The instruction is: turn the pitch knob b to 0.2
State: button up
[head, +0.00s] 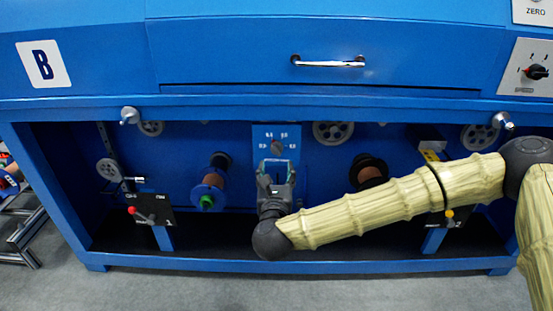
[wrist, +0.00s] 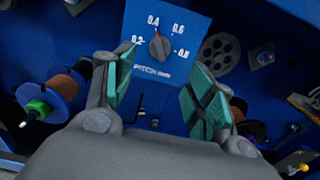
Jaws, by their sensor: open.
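The pitch knob (wrist: 160,46) is a small dark grey dial on a blue panel (wrist: 183,72) marked PITCH. White numbers 0.2, 0.4, 0.6 and 0.8 arc around it. A red mark at the knob's upper edge points close to 0.4. The knob also shows in the head view (head: 277,147), just above my gripper (head: 275,168). In the wrist view my gripper (wrist: 160,78) is open and empty, with green pads on both fingers. The fingers are apart from the knob, which appears beyond and between their tips.
The panel sits in a recess of the blue cabinet, marked B (head: 43,64). A spool with a green end (head: 208,190) stands left of my gripper and a brown spool (head: 369,171) right. Pulleys (head: 333,132) line the recess's top. A black control box (head: 151,210) is lower left.

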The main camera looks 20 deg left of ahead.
aim_at(276, 153)
jog(key=b+x, duration=0.2)
jog(key=x, duration=0.8)
jog(key=shift+w+f, duration=0.1)
jog(key=c, duration=1)
